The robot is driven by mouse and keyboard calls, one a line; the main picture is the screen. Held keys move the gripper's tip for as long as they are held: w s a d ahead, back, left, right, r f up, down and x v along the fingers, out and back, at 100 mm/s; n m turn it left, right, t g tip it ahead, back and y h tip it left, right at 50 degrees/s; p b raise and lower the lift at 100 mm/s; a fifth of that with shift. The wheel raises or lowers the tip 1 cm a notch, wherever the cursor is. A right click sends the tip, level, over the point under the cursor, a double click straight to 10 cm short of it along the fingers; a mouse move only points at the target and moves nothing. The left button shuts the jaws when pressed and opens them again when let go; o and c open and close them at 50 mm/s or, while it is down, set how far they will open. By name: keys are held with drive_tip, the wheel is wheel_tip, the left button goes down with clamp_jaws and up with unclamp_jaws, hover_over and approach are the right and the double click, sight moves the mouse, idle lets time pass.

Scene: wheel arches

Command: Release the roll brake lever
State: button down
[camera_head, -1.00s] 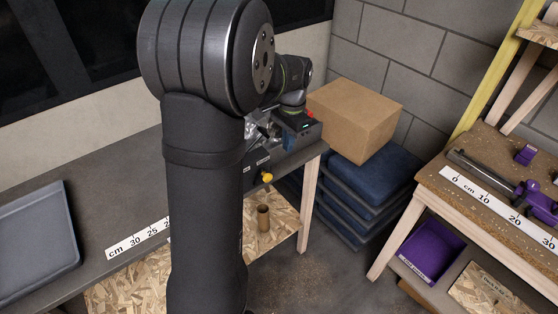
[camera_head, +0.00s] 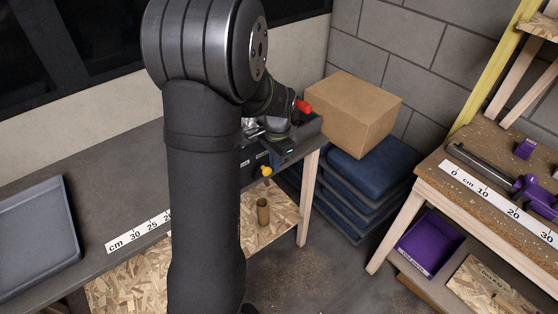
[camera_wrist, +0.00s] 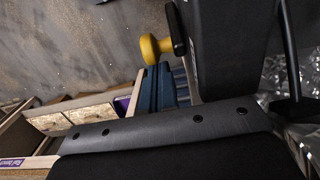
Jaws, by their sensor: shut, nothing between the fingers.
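A red-tipped handle (camera_head: 304,105) sticks up at the right end of the dark bench, just beside my wrist. A yellow knob (camera_head: 266,170) on a short dark arm sits at the bench's front edge. It also shows close up in the wrist view (camera_wrist: 150,48). I cannot tell for sure which of them is the brake lever. My gripper (camera_head: 272,148) is at the bench's right end, below the red handle and above the yellow knob. It is shut and empty. Its fingertips are hard to make out, and my arm hides much of the machine behind it.
A cardboard box (camera_head: 352,112) on stacked blue cushions (camera_head: 372,182) stands right of the bench. A grey tray (camera_head: 38,235) lies at left. A wooden bench (camera_head: 480,200) with purple parts is at right, with a purple bin (camera_head: 430,243) below. A brown cylinder (camera_head: 263,211) stands on the lower shelf.

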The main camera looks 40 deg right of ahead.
sight(258, 167)
drive_tip(key=shift+a+r+h, duration=0.45)
drive_tip(key=shift+a+h, duration=0.1)
drive_tip(key=shift+h, duration=0.55)
drive_tip(key=shift+a+r+h, duration=0.2)
drive_tip(key=shift+a+h, duration=0.25)
drive_tip(key=shift+h, duration=0.15)
drive_tip(key=shift+a+r+h, duration=0.2)
drive_tip(key=shift+a+h, duration=0.2)
drive_tip(key=shift+h, duration=0.2)
drive_tip(key=shift+a+r, duration=0.2)
drive_tip(key=shift+a, duration=1.35)
drive_tip(key=shift+s+a+f, duration=0.1)
drive_tip(key=shift+a+f, duration=0.1)
drive_tip(key=shift+a, duration=0.25)
drive_tip(key=shift+a+f, duration=0.15)
drive_tip(key=shift+a, duration=0.3)
drive_tip(key=d+r, duration=0.3)
drive_tip(key=shift+d+r, duration=0.15)
drive_tip(key=shift+d, duration=0.25)
drive_tip(key=a+r, duration=0.4)
drive_tip(key=a, duration=0.4)
drive_tip(key=shift+a+r, duration=0.35)
